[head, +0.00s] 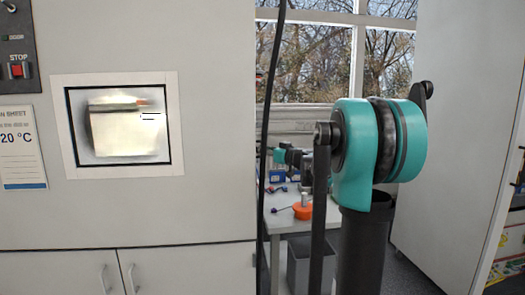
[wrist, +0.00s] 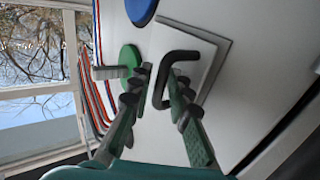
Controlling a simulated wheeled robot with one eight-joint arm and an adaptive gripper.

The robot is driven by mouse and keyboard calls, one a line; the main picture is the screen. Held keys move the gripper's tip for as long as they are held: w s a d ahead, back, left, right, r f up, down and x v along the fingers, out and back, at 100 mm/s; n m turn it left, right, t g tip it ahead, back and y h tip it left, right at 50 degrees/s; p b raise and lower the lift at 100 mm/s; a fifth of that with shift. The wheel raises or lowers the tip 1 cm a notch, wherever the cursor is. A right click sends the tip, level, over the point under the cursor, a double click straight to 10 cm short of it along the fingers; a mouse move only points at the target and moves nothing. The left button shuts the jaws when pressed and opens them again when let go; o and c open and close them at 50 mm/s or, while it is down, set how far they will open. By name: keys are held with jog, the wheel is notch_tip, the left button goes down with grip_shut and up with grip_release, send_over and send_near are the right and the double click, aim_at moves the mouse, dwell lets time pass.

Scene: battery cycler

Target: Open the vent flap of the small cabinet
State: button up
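In the wrist view, a pale square flap (wrist: 207,49) sits in a grey frame on a white cabinet face (wrist: 262,75). A black C-shaped handle (wrist: 181,54) stands out from the flap. My gripper (wrist: 159,70) is open, with its two fingers apart. The handle's long bar shows between the fingers, and the right finger overlaps the inside of the handle loop. I cannot tell whether either finger touches the bar. In the head view, my teal and black arm stands at the right; the flap and handle do not show there.
A green disc (wrist: 131,57) and a grey block (wrist: 111,72) are left of the fingers, near red and blue cables (wrist: 90,90). A blue disc (wrist: 141,10) is above. In the head view, a large cabinet (head: 215,130) fills the left, and a table (head: 288,221) stands behind.

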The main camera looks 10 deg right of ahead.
jog(key=shift+c, duration=0.2)
grip_shut()
jog(key=shift+d, duration=0.15)
jog(key=w+d+n+g+y, duration=0.6)
jog(key=w+g, duration=0.1)
jog(key=w, duration=0.2)
jog(key=shift+d, duration=0.2)
dwell(0.6)
jog(key=shift+w, duration=0.1)
dwell(0.4)
